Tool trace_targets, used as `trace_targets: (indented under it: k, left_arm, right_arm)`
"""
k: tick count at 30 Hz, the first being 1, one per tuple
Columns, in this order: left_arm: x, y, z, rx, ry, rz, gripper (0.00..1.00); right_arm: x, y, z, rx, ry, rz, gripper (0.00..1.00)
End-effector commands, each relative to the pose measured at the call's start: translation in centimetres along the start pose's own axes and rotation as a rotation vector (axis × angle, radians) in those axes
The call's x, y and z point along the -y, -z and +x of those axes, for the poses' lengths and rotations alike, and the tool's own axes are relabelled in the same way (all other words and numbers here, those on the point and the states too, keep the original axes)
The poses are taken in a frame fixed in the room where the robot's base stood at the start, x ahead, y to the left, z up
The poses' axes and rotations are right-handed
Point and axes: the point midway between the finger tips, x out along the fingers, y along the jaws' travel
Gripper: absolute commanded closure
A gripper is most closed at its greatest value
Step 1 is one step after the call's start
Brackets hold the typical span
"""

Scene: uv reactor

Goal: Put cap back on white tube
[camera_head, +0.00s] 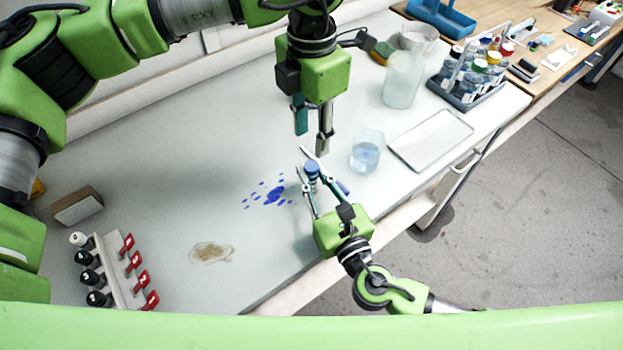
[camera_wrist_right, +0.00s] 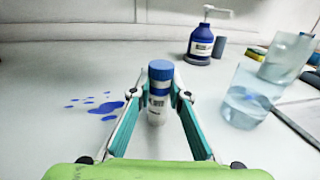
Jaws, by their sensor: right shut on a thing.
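The white tube (camera_wrist_right: 157,106) stands upright between the fingers of my right gripper in the right wrist view. A blue cap (camera_wrist_right: 160,70) sits on its top, and no gap shows between them. In the head view the blue cap (camera_head: 312,168) shows between the right fingertips, with most of the tube hidden below it. My right gripper (camera_head: 312,184) is shut on the tube; its fingers also show in the wrist view (camera_wrist_right: 161,93). My left gripper (camera_head: 313,138) is above and behind the tube in the head view, pointing down, fingers apart with nothing visible between them.
Blue drops (camera_head: 275,195) and a brown stain (camera_head: 211,253) mark the table. A beaker (camera_head: 366,152), a metal tray (camera_head: 430,140) and a clear jug (camera_head: 403,80) stand right. A pump bottle (camera_wrist_right: 200,46) stands behind the tube. A numbered rack (camera_head: 118,270) is at lower left.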

Motion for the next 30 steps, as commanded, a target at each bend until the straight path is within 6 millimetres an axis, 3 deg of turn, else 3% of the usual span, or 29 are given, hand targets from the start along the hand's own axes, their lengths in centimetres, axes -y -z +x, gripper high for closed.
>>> trace_targets:
  k: [5, 19, 30]
  left_arm:
    - [0.0, 0.0, 0.6, -0.002, 0.001, 0.001, 0.65]
    - [0.0, 0.1, 7.1, -0.002, 0.001, 0.001, 0.65]
    - [0.0, 0.0, 8.0, 0.0, 0.0, 0.002, 0.65]
  right_arm:
    - [0.0, 0.0, 0.0, 0.0, 0.0, 0.0, 1.0]
    - [0.0, 0.0, 0.0, 0.0, 0.0, 0.0, 1.0]
    - [0.0, 0.0, 0.0, 0.0, 0.0, 0.0, 1.0]
